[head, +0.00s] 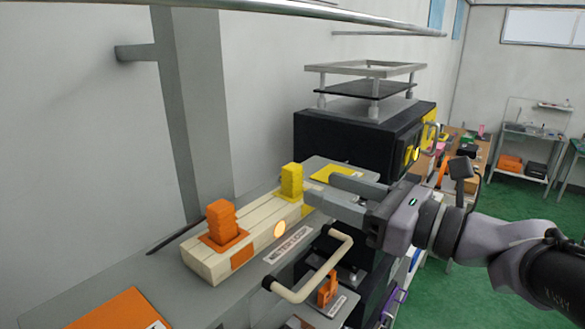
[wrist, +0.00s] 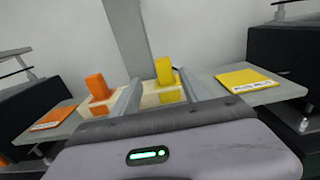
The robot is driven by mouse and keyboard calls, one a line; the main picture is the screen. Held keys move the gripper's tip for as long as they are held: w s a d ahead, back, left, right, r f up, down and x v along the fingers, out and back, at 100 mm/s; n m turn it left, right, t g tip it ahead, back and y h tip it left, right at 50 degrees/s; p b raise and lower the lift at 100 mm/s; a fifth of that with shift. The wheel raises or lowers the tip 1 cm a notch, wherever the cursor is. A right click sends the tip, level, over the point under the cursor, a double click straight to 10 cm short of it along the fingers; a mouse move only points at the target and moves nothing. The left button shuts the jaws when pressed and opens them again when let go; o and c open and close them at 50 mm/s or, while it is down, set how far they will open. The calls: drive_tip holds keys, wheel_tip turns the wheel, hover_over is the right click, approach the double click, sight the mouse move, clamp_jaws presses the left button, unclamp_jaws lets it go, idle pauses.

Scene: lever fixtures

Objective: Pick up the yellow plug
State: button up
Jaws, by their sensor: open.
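The yellow plug (head: 291,181) stands upright in a cream block (head: 215,265) on a grey shelf. It also shows in the wrist view (wrist: 164,72), beyond my fingers and roughly between their lines. My gripper (head: 320,191) is open and empty, its two fingers pointing left toward the plug from its right side. In the wrist view my gripper (wrist: 157,90) has one finger on each side of the gap. The fingertips are close to the plug; I cannot tell whether they overlap its sides. An orange plug (head: 221,219) stands in the same block, to the left.
A yellow plate (head: 337,174) lies behind my fingers and an orange plate (head: 118,309) lies at the front left. A cream handle (head: 318,275) juts out below my gripper. A black machine (head: 350,140) stands behind. A wall borders the shelf.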

sight(296, 180)
drive_tip(key=p+x, duration=0.1)
drive_tip(key=x, duration=0.6)
drive_tip(key=shift+w+a+f, duration=0.2)
drive_tip(key=shift+w+a, duration=0.05)
drive_tip(key=w+a+p, duration=0.1)
drive_tip(key=w+a+f+p, duration=0.1)
drive_tip(key=w+a, duration=0.1)
drive_tip(key=shift+w+a+f, duration=0.1)
drive_tip(key=shift+w+a, duration=0.15)
drive_tip(key=shift+w, duration=0.05)
drive_tip(key=shift+s+d, duration=0.1)
drive_tip(key=shift+s, duration=0.1)
drive_tip(key=shift+c, duration=0.4)
drive_tip(key=shift+s+d, duration=0.15)
drive_tip(key=c, duration=0.4)
clamp_jaws()
